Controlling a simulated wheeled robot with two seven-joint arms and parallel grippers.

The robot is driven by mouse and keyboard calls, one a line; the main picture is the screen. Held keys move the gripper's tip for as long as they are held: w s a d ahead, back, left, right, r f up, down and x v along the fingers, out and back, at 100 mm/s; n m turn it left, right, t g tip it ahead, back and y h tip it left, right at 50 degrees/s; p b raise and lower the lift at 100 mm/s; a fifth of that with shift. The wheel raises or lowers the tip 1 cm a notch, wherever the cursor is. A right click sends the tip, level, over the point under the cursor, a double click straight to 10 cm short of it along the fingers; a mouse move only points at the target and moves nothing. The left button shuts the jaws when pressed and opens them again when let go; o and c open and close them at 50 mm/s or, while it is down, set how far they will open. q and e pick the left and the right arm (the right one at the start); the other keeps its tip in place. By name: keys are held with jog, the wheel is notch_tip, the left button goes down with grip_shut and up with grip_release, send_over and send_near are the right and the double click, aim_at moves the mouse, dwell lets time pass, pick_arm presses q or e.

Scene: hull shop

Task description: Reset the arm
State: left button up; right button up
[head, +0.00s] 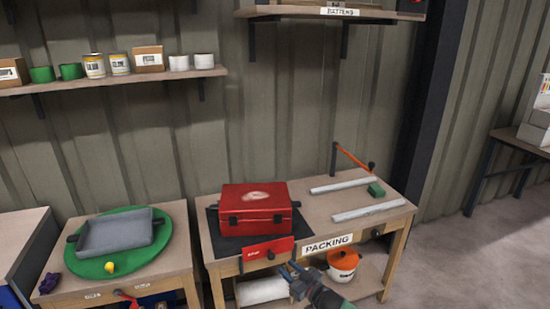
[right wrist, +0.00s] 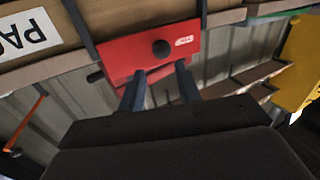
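My right gripper (head: 291,271) is in front of the packing bench, just below and right of a red drawer front (head: 266,252). In the right wrist view its two dark fingers (right wrist: 161,72) stand apart with nothing between them. The red drawer front (right wrist: 150,55), with its round black knob, is beyond the fingertips and shows a gap from them. I cannot tell how far the drawer is pulled out. My left gripper is not in view.
An orange-lidded pot (head: 343,263) is on the lower shelf. A grey tray (head: 120,232) sits on a green round mat at left.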

notch_tip(320, 180, down, 3)
jog(key=w+d+h, duration=0.1)
jog(key=d+h, duration=0.2)
jog(key=h, duration=0.1)
notch_tip(320, 180, up, 6)
jog(key=s+d+g+h, duration=0.1)
jog(key=d+g+h, duration=0.15)
jog(key=h, duration=0.25)
jog(key=s+d+r+m+g+h, duration=0.1)
jog(key=s+r+m+g+h, duration=0.2)
jog(key=s, duration=1)
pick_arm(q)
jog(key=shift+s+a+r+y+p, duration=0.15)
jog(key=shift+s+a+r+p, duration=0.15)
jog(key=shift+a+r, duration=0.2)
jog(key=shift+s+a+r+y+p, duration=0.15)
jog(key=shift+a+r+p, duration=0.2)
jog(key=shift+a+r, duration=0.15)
pick_arm(e)
jog(key=s+f+m+g+y, duration=0.1)
jog(key=s+f+g, duration=0.2)
jog(key=s, duration=1.4)
jog(key=s+d+f+m+g+y, duration=0.1)
jog(key=s+f, duration=0.5)
jog(key=s, duration=1.2)
jog(key=shift+d+m+g, duration=0.2)
jog(key=shift+m+g, duration=0.4)
jog(key=shift+g, duration=0.35)
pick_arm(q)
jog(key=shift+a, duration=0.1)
